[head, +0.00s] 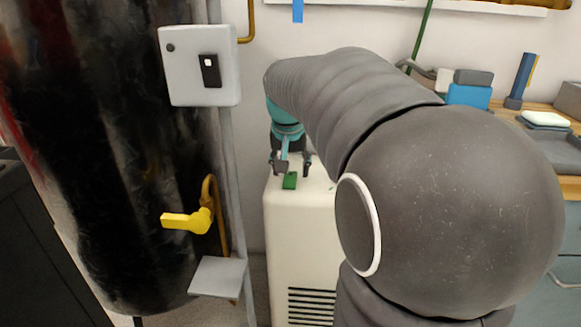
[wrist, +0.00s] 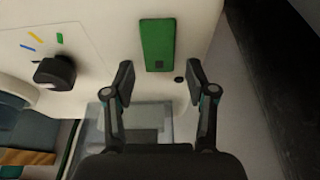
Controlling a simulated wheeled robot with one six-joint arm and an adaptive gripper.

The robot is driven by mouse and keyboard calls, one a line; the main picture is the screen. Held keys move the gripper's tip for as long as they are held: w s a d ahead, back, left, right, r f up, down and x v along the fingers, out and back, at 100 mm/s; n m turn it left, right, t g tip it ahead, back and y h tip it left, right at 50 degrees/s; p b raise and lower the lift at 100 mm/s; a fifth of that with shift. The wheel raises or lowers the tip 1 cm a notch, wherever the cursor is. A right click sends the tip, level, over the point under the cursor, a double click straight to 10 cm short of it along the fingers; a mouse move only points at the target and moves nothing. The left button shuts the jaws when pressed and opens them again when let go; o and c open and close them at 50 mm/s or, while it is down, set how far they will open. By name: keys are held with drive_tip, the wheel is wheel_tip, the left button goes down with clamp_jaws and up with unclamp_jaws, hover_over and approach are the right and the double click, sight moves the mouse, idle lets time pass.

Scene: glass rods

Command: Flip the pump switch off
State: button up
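A green rectangular switch plate (head: 290,181) with a small dark square at one end is on top of the white cabinet (head: 300,230). The green plate (wrist: 157,40) also shows in the wrist view, just ahead of the fingertips. My gripper (head: 294,166) is over the cabinet top, near the plate. In the wrist view my gripper (wrist: 160,75) is open and empty, its fingers apart on either side of the plate's line. A grey box (head: 176,80) on the post carries a black rocker switch (head: 210,70). I cannot tell which is the pump switch.
A black knob (wrist: 54,72) with coloured marks is on the cabinet, left in the wrist view. A yellow lever (head: 187,221) and a small grey shelf (head: 218,276) are beside a large dark tank (head: 100,150). A cluttered bench (head: 545,110) stands right.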

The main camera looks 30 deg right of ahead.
sight(289, 186)
drive_tip(key=shift+r, duration=0.1)
drive_tip(key=v, duration=1.1)
drive_tip(key=shift+r, duration=0.35)
